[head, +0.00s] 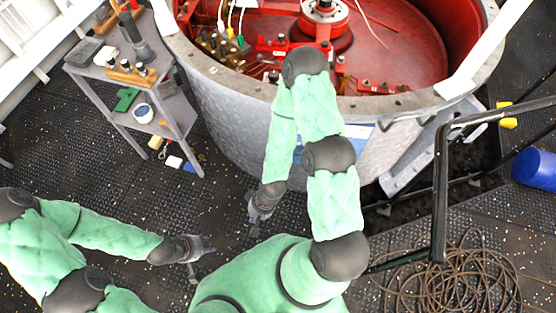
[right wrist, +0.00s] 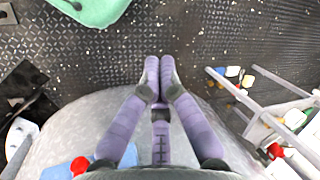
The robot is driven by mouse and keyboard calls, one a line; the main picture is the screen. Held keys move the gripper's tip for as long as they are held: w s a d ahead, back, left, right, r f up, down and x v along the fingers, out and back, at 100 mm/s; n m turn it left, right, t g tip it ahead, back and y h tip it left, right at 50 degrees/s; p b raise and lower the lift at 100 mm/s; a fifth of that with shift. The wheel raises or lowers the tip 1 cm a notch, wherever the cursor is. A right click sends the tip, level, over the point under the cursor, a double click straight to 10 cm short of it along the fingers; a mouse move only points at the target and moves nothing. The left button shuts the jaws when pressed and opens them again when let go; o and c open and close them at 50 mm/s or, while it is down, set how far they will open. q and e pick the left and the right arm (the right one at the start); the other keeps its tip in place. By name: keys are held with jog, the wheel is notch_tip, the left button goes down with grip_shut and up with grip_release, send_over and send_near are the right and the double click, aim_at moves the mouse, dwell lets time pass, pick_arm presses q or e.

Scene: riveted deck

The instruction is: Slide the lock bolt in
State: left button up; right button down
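The large grey drum-shaped vessel (head: 235,118) stands at the top centre of the head view, with a red interior (head: 392,65) holding several fittings. I cannot make out which part is the lock bolt; my right arm covers part of the vessel's rim and side. My right gripper (head: 254,213) hangs outside the vessel, beside its lower wall. Its purple fingers also show in the right wrist view (right wrist: 160,85), with nothing seen between them. My left gripper (head: 201,262) is at the lower left over bare deck, fingers spread and empty.
A grey tool stand (head: 117,75) with tools and small parts is left of the vessel. A coiled hose (head: 455,285) lies at lower right, near a dark rail (head: 441,185) and a blue cylinder (head: 536,169). Deck left of the grippers is mostly clear.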

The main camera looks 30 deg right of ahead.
jog(key=w+d+r+n+h+p, duration=0.1)
jog(key=w+d+r+n+h, duration=0.1)
jog(key=w, duration=0.4)
jog(key=w+d+r+n+g+h+p, duration=0.1)
jog(key=w+d+r+n+h+p, duration=0.1)
jog(key=w+d+r+n, duration=0.2)
jog(key=w+d+r+n+h+p, duration=0.1)
jog(key=w+d+r+n, duration=0.3)
jog(key=w+d+n, duration=0.3)
jog(key=w+d, duration=0.1)
jog(key=w, duration=0.2)
jog(key=shift+n+g+h+p, duration=0.3)
jog(key=shift+n+h+p, duration=0.1)
jog(key=shift+s, duration=0.1)
jog(key=s+d+f+b, duration=0.3)
jog(key=d+f+b, duration=0.1)
jog(key=f, duration=0.7)
jog(key=shift+d+f, duration=0.2)
jog(key=shift+f, duration=0.15)
